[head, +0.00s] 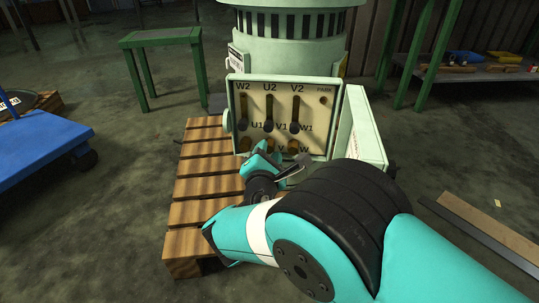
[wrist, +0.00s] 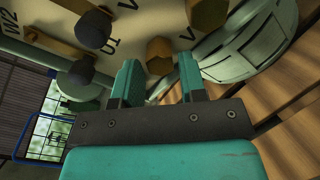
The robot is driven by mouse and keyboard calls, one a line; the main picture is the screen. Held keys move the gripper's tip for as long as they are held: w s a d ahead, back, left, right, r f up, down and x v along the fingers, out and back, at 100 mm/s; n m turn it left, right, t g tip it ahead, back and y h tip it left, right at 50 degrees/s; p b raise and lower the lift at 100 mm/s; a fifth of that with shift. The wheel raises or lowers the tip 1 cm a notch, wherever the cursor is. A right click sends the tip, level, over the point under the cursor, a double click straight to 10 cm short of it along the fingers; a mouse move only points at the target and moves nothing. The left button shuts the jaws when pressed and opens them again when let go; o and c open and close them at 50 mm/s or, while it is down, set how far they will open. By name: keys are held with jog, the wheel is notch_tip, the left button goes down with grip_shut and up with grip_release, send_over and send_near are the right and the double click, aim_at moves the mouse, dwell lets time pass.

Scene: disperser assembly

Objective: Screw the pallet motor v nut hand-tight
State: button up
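The motor terminal board (head: 312,115) faces me in an open pale-green box, with labels W2, U2, V2 above and a bottom row of brass nuts. The V nut (head: 269,145) is the middle one in that row, partly hidden by my gripper (head: 263,151). In the wrist view my gripper (wrist: 158,72) is open and empty. A brass hex nut (wrist: 160,55) shows between and beyond the fingertips, not visibly touched. Another brass nut (wrist: 207,13) lies up and right of it.
The motor (head: 290,45) stands on a wooden pallet (head: 195,185). The box's open cover (head: 362,130) is to its right. Dark studs (wrist: 93,28) sit close to the fingers. A blue cart (head: 40,135) is at left, green stand (head: 160,38) behind, workbench (head: 480,70) at back right.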

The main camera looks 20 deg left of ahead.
jog(key=shift+b+x, duration=0.3)
jog(key=shift+x, duration=0.85)
jog(key=c, duration=0.6)
jog(key=shift+c, duration=0.2)
